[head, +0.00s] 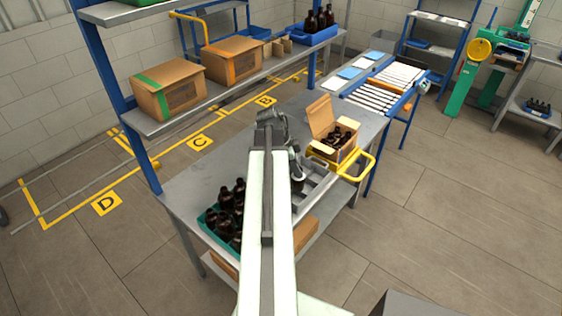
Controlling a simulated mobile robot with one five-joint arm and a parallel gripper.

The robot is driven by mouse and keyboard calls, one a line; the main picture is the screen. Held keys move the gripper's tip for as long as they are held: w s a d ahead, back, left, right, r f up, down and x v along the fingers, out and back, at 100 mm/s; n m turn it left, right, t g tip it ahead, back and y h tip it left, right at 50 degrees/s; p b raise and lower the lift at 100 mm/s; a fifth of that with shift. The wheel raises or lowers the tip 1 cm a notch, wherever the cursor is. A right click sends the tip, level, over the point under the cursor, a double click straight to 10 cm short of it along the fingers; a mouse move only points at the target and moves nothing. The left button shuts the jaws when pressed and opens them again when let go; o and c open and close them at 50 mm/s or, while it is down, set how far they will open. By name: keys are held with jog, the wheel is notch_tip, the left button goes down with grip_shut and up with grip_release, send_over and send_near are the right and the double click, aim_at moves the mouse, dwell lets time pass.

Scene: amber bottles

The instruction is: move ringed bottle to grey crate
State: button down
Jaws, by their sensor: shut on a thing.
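My arm reaches out over the metal table, and my gripper (294,160) points down near the grey crate (318,187). It is shut on a dark amber bottle (297,184), the ringed bottle, with a pale band near its top. The bottle is upright at the left part of the grey crate; I cannot tell whether its base touches the crate floor. The crate has compartments, and the ones that show at right look empty. My arm hides part of the crate and the fingertips are too small to make out clearly.
A teal crate (209,221) of several amber bottles stands left of my arm. An open cardboard box (346,152) with dark bottles stands behind the grey crate, beside a yellow handle (368,165). A shelf (190,111) with boxes hangs over the back edge. Bare table (190,182) shows at left.

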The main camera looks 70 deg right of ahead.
aim_at(295, 187)
jog(key=shift+f, duration=0.1)
jog(key=shift+w+f+b, duration=0.2)
jog(key=shift+f+b, duration=0.4)
jog(key=shift+b, duration=0.15)
notch_tip(295, 187, down, 6)
jog(key=b, duration=0.5)
jog(key=shift+r+b, duration=0.2)
jog(key=shift+b, duration=0.1)
jog(key=shift+f+b, duration=1.6)
jog(key=c, duration=1.1)
grip_release()
jog(key=shift+r, duration=0.1)
